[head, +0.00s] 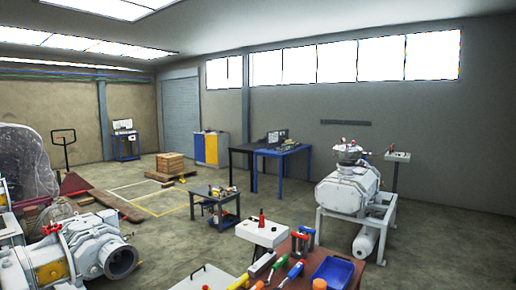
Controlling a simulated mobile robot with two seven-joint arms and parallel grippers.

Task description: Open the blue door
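A low cabinet (211,149) with blue and yellow front panels stands far off against the back wall, left of the middle in the head view. A blue panel (199,148) shows beside the yellow one. The panels look flush, but handles and gaps are too small to make out. Neither of my grippers is in view.
Blue and black tables (285,152) stand right of the cabinet. A small dark cart (215,205), a wooden crate stack (170,165) and a red-brown workbench with tools and a blue tray (333,271) stand nearer. Large pump machines flank left and right. Floor (160,225) shows between.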

